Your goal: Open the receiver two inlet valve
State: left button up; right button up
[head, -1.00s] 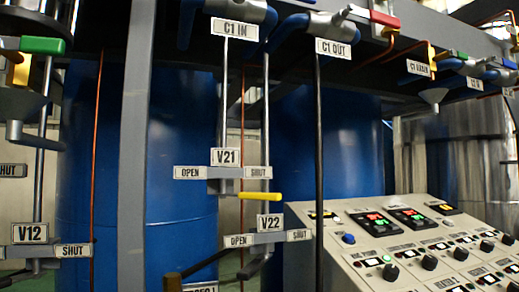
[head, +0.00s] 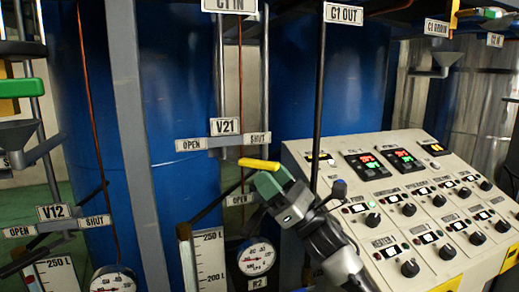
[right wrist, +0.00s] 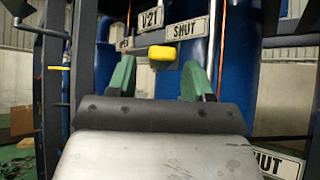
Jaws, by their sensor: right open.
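The V21 label plate (head: 224,126) has an OPEN sign (head: 188,145) on its left and a SHUT sign (head: 257,139) on its right. A yellow valve handle (head: 259,164) lies under the SHUT side. My right gripper (head: 268,182) has green fingers and is just below the handle's right end, partly hiding what is behind it. In the right wrist view the open fingers (right wrist: 157,75) stand apart, with the yellow handle end (right wrist: 162,53) between them in the picture, near the SHUT sign (right wrist: 184,29). Whether they touch it is unclear. My left gripper is not in view.
The control panel (head: 405,200) with knobs and displays stands right of my right arm. Gauges (head: 257,256) and level scales (head: 208,262) sit below. The V12 label (head: 52,212) is at left. Blue tanks (head: 175,120) and a grey post (head: 127,130) stand behind.

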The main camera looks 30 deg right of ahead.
aim_at(263, 168)
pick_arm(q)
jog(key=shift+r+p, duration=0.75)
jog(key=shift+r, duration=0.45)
pick_arm(e)
jog(key=shift+x, duration=1.85)
grip_shut()
